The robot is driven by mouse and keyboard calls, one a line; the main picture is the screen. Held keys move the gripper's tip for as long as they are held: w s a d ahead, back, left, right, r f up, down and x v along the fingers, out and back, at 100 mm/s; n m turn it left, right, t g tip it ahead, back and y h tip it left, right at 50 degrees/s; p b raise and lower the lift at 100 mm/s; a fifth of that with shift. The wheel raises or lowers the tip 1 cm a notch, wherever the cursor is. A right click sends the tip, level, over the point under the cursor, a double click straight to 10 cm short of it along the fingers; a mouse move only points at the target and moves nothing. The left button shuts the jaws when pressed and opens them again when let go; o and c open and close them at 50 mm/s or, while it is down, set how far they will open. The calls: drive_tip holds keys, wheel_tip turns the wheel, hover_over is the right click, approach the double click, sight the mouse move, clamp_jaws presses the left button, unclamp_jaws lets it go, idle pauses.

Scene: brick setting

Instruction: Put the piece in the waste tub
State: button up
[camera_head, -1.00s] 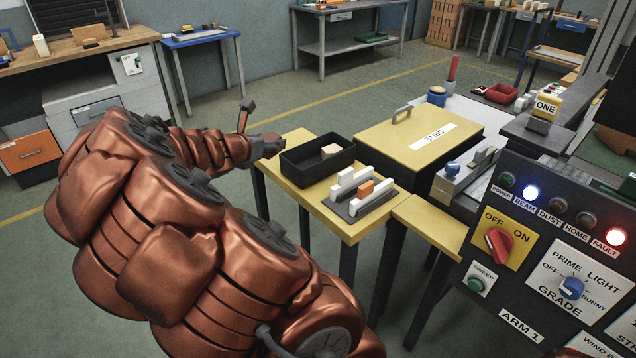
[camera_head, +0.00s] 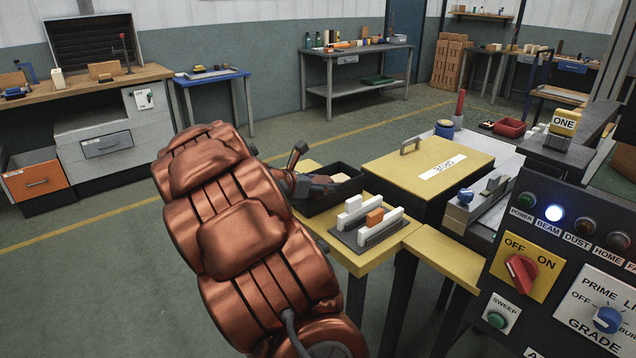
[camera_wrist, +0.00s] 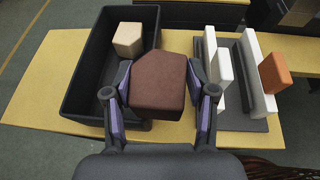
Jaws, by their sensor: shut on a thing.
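A dark brown angular block (camera_wrist: 158,86) is between the two fingers of my gripper (camera_wrist: 163,98), which is shut on it. A black open tub (camera_wrist: 78,65) stands on a yellow table, left of and behind the held block in the wrist view. A tan block (camera_wrist: 128,39) lies inside it. The held block overlaps the tub's right wall in that view; its height above the rim is hard to tell. In the head view my gripper (camera_head: 318,187) is at the black tub (camera_head: 352,177), and my arm hides the tub's left part.
A grey rack (camera_head: 368,236) with white upright bars and an orange block (camera_head: 375,217) stands right of the tub on the yellow table (camera_head: 352,262). A yellow-lidded box (camera_head: 420,165) is behind it. A control panel (camera_head: 560,280) fills the right foreground.

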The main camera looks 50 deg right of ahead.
drive_tip(key=w+d, duration=0.3)
drive_tip(key=d, duration=0.1)
drive_tip(key=w+d+f, duration=0.1)
drive_tip(key=w+d, duration=0.1)
drive_tip(key=shift+w+d, duration=0.3)
drive_tip(key=shift+f, duration=1.65)
drive_tip(key=shift+s+f, duration=0.1)
drive_tip(key=shift+f, duration=0.3)
